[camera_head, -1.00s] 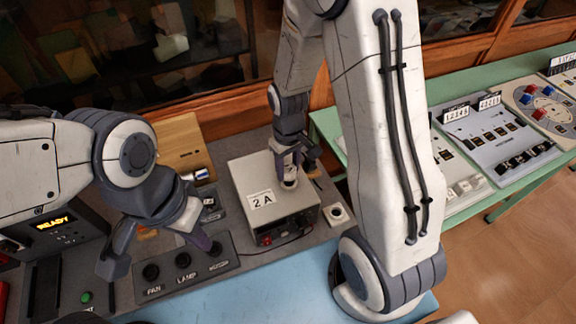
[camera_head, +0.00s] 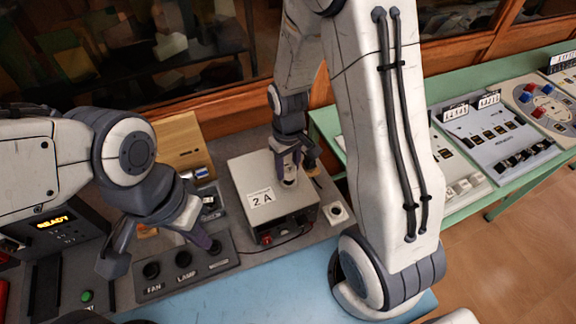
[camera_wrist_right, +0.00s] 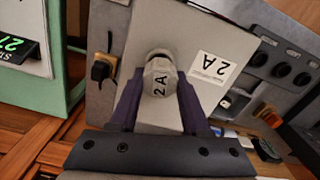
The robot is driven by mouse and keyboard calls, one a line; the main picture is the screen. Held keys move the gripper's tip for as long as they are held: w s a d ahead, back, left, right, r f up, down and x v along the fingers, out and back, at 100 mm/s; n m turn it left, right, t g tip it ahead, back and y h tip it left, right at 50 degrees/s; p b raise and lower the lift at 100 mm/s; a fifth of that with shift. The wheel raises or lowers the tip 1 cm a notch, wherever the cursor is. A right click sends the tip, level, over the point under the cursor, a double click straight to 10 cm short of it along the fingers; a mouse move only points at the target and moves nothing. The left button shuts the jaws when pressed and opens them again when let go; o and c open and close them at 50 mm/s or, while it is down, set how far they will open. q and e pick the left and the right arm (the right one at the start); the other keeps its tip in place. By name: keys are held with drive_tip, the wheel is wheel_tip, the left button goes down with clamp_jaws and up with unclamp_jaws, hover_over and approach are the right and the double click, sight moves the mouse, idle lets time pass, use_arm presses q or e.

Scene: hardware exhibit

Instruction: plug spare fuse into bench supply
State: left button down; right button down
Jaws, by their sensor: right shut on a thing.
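The bench supply (camera_head: 245,180) is a grey box with a white "2 A" label, standing behind the blue mat. My right gripper (camera_head: 288,178) is over its top. In the right wrist view, the gripper (camera_wrist_right: 158,100) is shut on the spare fuse (camera_wrist_right: 158,78), a pale, round-capped piece marked "2 A". The fuse's lower end is hidden, so I cannot tell whether it is in a socket or just above the supply's top (camera_wrist_right: 190,40). My left gripper (camera_head: 160,252) is open and empty above the fan and lamp panel.
A panel with black knobs (camera_head: 183,258) lies left of the supply, beside a console reading "READY" (camera_head: 55,222). A green table (camera_head: 450,212) with switch panels is at the right. The blue mat (camera_head: 270,290) is clear.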

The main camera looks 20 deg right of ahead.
drive_tip(key=shift+f+b, duration=0.55)
drive_tip(key=shift+f, duration=0.5)
idle(1.8)
unclamp_jaws()
drive_tip(key=shift+r, duration=0.15)
drive_tip(key=shift+r+p, duration=3.2)
drive_tip(key=shift+r, duration=0.2)
